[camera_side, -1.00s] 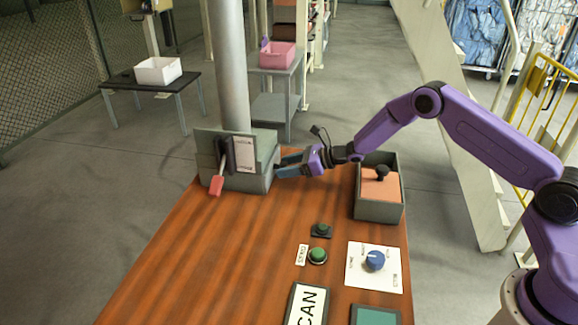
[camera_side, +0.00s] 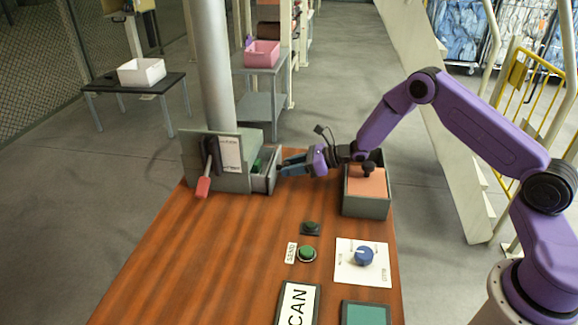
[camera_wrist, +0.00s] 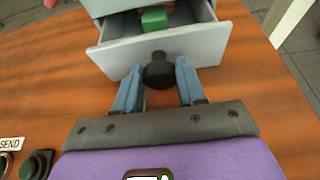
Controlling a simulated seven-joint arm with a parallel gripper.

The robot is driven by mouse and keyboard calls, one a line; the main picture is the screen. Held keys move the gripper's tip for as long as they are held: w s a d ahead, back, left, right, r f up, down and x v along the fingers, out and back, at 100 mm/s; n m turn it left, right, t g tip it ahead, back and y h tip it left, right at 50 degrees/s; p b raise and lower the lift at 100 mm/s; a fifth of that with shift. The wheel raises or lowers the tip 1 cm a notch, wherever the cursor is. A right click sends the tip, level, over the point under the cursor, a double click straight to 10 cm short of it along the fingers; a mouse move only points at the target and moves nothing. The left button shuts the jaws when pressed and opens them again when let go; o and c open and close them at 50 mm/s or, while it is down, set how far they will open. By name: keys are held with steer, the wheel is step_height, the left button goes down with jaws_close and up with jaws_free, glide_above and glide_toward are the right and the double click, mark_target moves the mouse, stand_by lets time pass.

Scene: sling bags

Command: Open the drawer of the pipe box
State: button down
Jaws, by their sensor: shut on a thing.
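The pipe box (camera_side: 234,180) is a grey-green box at the far left of the table, with a red-handled lever (camera_side: 204,186) on its front. Its drawer (camera_side: 264,181) stands partly out towards the right; it also shows in the wrist view (camera_wrist: 205,45). A green block (camera_wrist: 154,18) lies inside the drawer. My gripper (camera_side: 283,168) is at the drawer's front. In the wrist view its blue fingers (camera_wrist: 159,85) are on either side of the round black knob (camera_wrist: 159,70), shut on it.
A grey box with an orange top and black knob (camera_side: 367,185) stands to the right, close to my wrist. Green buttons (camera_side: 307,253), a blue dial (camera_side: 363,256) and a SCAN sign (camera_side: 297,304) are nearer. The table's middle is clear.

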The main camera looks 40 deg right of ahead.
steer(key=c, duration=0.7)
jaws_free()
steer(key=shift+s+d+r, duration=0.15)
steer(key=shift+d, duration=0.1)
steer(key=shift+v, duration=1.05)
steer(key=shift+s+r, duration=0.1)
steer(key=shift+r, duration=3.4)
